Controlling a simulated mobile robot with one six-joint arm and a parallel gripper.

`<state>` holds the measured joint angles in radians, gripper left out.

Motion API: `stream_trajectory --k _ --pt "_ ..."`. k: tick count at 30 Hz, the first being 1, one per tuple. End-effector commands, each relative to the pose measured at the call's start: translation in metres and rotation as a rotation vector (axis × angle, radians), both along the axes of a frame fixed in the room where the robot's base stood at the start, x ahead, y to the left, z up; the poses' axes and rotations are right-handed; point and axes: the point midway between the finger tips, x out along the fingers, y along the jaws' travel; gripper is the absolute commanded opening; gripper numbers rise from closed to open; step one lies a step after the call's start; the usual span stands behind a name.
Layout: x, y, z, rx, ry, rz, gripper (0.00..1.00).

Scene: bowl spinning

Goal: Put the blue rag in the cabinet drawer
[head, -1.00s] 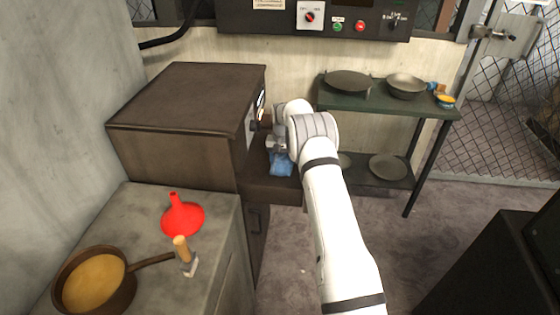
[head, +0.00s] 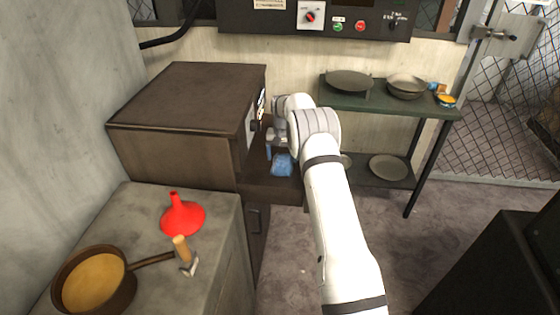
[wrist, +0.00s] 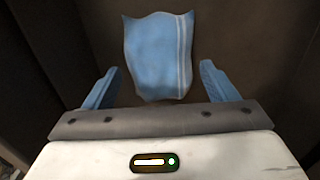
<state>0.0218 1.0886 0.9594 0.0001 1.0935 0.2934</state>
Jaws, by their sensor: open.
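The blue rag (head: 282,165) lies in the pulled-out dark brown cabinet drawer (head: 262,190). In the wrist view the rag (wrist: 158,55), pale blue with white stripes near its right edge, rests on the dark drawer floor. My gripper (head: 276,150) is over the drawer, just above the rag. In the wrist view my gripper (wrist: 160,72) has its two blue fingers spread wide, one on each side of the rag and apart from it. The far part of the drawer is hidden by my arm in the head view.
The brown cabinet (head: 185,110) stands left of the drawer. A green shelf (head: 390,101) with pans stands behind right.

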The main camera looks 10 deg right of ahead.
Motion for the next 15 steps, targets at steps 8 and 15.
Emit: stream_trajectory --k 8,15 --pt "0.001 0.0 0.061 0.0 -0.004 0.0 0.79" --pt "0.0 0.0 0.09 -0.001 -0.002 0.0 0.79"
